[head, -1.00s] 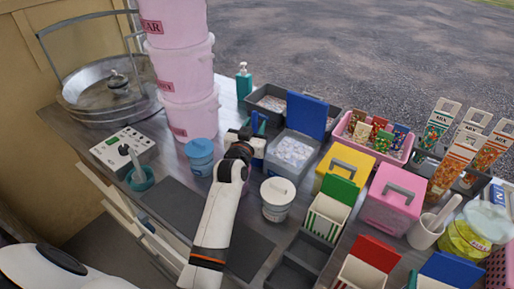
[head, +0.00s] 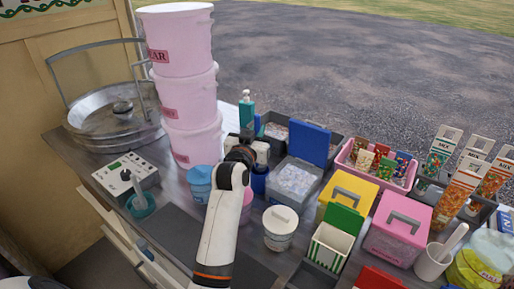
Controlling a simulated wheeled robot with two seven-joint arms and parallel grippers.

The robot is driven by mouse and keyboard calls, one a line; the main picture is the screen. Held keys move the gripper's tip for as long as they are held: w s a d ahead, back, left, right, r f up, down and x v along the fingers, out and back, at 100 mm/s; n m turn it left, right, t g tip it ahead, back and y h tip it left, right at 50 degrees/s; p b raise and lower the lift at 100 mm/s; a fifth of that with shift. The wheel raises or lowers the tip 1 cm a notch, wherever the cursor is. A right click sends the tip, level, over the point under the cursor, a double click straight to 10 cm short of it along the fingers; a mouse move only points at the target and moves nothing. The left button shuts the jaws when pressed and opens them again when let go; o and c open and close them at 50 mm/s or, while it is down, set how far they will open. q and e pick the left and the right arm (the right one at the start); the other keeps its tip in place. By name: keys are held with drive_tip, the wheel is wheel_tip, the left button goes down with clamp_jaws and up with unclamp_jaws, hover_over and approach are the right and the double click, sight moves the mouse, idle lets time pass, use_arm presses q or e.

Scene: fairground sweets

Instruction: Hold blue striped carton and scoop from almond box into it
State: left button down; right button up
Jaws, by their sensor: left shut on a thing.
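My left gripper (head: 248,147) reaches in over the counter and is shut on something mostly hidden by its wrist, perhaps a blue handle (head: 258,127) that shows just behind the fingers. A dark blue pot (head: 259,182) stands below the gripper. To its right is an open clear box (head: 292,195) with a raised blue lid, full of pale pieces; no label is legible, so I cannot tell whether it is the almond box. A green striped carton (head: 328,250) with a green flap stands nearer. I see no blue striped carton. My right gripper is not in view.
Pink tubs (head: 180,40) are stacked behind left, near a blue tub (head: 200,183). A white tub (head: 280,227), a yellow box (head: 348,192) and a pink box (head: 398,228) crowd the right. A dark mat (head: 178,237) lies clear in front.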

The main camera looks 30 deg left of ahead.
use_arm(q)
drive_tip(key=shift+r, duration=1.15)
wheel_tip(320, 180, up, 10)
drive_tip(key=p, duration=0.8)
wheel_tip(320, 180, up, 12)
drive_tip(key=p, duration=1.2)
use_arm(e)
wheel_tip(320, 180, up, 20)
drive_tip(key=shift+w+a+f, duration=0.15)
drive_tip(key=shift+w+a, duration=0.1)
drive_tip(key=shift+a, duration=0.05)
